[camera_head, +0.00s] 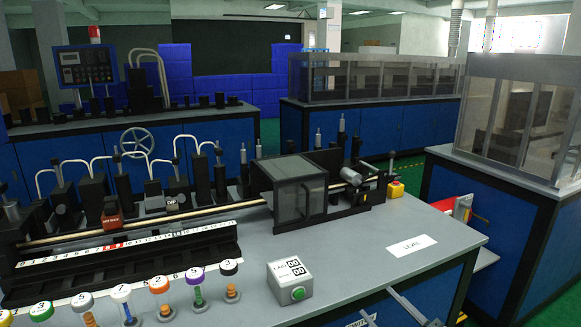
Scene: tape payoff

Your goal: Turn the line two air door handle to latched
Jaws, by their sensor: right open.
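My right gripper (380,303) is at the bottom edge, right of the middle, in front of the near bench's front face. Its pale grey fingers are apart with nothing seen between them, and most of its arm is cut off. My left gripper is not in view. I cannot tell which part is the line two air door handle. A smoky, clear-sided box (300,197) sits on the near bench's machine. A grey part with red and white pieces (461,208) shows at the right, beyond the bench.
The near bench (364,268) has a bare right end with a white label (411,244). A grey box with a green button (290,282) stands near its front, beside several numbered coloured knobs. A windowed cabinet (517,115) is at the right.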

